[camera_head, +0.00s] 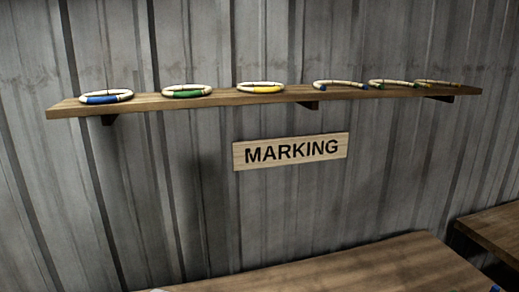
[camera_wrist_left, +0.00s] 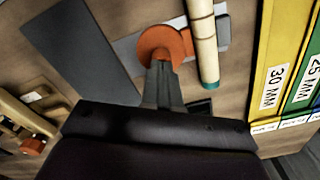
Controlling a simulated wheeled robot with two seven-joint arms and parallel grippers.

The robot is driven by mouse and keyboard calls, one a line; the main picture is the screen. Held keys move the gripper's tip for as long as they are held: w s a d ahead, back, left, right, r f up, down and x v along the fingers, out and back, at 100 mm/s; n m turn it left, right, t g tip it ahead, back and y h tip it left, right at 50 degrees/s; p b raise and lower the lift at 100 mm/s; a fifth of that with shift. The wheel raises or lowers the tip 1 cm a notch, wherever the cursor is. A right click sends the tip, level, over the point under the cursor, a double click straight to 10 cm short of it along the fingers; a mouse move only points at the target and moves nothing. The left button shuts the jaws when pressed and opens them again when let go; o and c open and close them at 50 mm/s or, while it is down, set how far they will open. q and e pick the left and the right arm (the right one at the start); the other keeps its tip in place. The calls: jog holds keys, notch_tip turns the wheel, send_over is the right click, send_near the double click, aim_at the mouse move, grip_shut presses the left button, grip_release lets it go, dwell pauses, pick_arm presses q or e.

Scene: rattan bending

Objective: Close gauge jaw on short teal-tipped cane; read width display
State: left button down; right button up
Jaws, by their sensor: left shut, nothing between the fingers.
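The short cane (camera_wrist_left: 203,40) is pale, with a teal tip (camera_wrist_left: 209,86) at its lower end in the left wrist view. It lies over a grey bar of what looks like the gauge (camera_wrist_left: 222,27). An orange round part (camera_wrist_left: 165,42) sits just left of the cane. My left gripper (camera_wrist_left: 160,72) is shut and empty, its fingertips at the lower edge of the orange part; I cannot tell whether they touch. A small dark panel (camera_wrist_left: 199,106) shows partly behind the gripper; no reading is visible. My right gripper is in neither view.
Yellow and green blocks marked 30 MM (camera_wrist_left: 273,87) and 25 MM (camera_wrist_left: 305,85) stand close on the right. A wooden piece with an orange knob (camera_wrist_left: 33,144) is at lower left.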

pick_arm(q)
jog(key=shift+s+f, duration=0.1)
notch_tip(320, 180, up, 2)
jog(key=shift+a+r+p, duration=0.1)
jog(key=shift+r+p, duration=0.1)
jog(key=shift+p, duration=0.85)
jog(key=shift+r+p, duration=1.9)
jog(key=shift+r, duration=0.5)
